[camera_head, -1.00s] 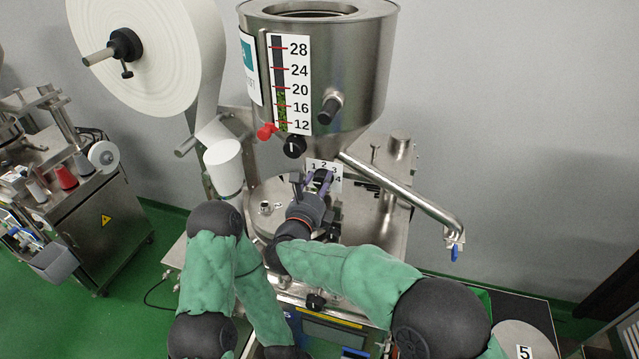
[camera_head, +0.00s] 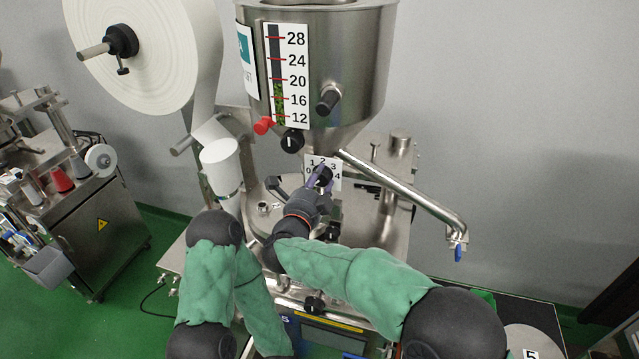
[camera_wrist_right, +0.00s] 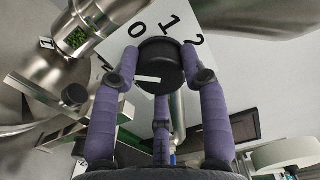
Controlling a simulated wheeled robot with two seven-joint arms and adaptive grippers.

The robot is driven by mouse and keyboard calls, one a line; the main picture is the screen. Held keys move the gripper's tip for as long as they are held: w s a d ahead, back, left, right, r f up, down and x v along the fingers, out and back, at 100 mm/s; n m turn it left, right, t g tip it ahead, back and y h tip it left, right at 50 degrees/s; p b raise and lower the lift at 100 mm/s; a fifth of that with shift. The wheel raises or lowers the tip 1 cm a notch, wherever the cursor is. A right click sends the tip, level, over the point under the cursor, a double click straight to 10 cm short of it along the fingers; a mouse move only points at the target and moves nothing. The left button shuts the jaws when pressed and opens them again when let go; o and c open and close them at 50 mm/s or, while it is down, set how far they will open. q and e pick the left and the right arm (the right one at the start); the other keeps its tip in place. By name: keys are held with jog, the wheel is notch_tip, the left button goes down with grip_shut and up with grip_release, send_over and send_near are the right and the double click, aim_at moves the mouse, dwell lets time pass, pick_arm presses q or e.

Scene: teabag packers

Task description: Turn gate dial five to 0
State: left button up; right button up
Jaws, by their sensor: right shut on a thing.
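The gate dial is a black round knob (camera_wrist_right: 160,66) with a white pointer mark. It sits on a white number plate (camera_head: 312,162) under the hopper; the plate (camera_wrist_right: 120,42) also shows in the right wrist view, with 0, 1 and 2 readable near the knob. The pointer mark lies toward the left of that view; I cannot tell which number it marks. My right gripper (camera_head: 322,180) is at the knob, and its purple fingers are shut on it from both sides in the wrist view (camera_wrist_right: 160,78). My left arm hangs at the lower left; its gripper is out of view.
The steel hopper (camera_head: 350,75) with a level scale (camera_head: 286,75) stands above the plate. A steel pipe (camera_head: 405,190) with a blue-handled tap slants down right. A white paper roll (camera_head: 165,50) hangs at left. A disc labelled 5 (camera_head: 530,338) is at the lower right.

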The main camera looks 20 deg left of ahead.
jog(key=shift+a+n+p, duration=0.15)
jog(key=shift+n+p, duration=0.9)
jog(key=shift+n, duration=3.45)
jog(key=shift+s+f+n, duration=0.1)
jog(key=shift+f+n, duration=0.2)
